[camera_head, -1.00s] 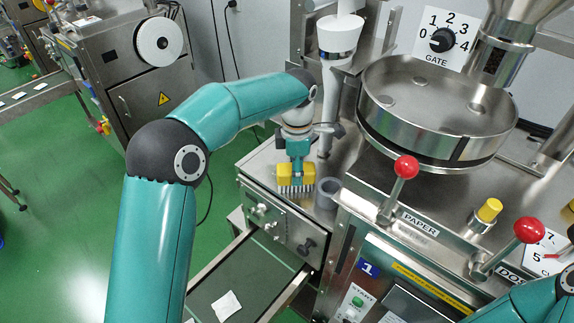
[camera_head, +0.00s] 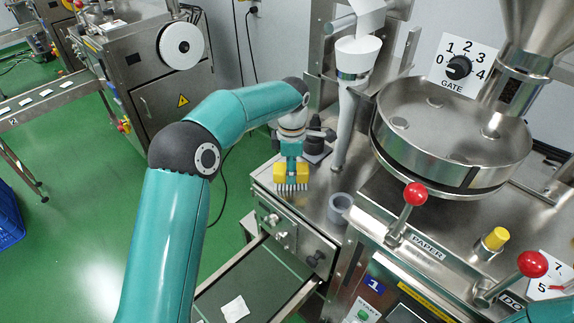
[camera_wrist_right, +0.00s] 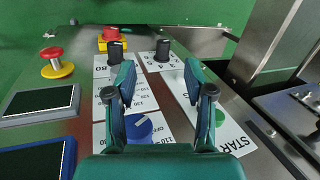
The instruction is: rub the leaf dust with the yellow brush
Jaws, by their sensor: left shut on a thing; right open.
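My left gripper (camera_head: 291,151) is shut on the yellow brush (camera_head: 280,173). The brush is upright, bristles down, at the steel machine top (camera_head: 318,184); I cannot tell whether the bristles touch it. No leaf dust can be made out; it may be hidden under the brush or too small to see. My right gripper (camera_wrist_right: 158,78) is open and empty in the right wrist view, over a control panel with black knobs and a blue knob (camera_wrist_right: 138,127).
A grey ring (camera_head: 340,207) stands right of the brush, and a dark fitting (camera_head: 316,147) behind it. A white funnel tube (camera_head: 346,130) and round steel drum (camera_head: 455,135) rise to the right. Red-knobbed levers (camera_head: 415,194) stand in front. A conveyor (camera_head: 255,283) runs below.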

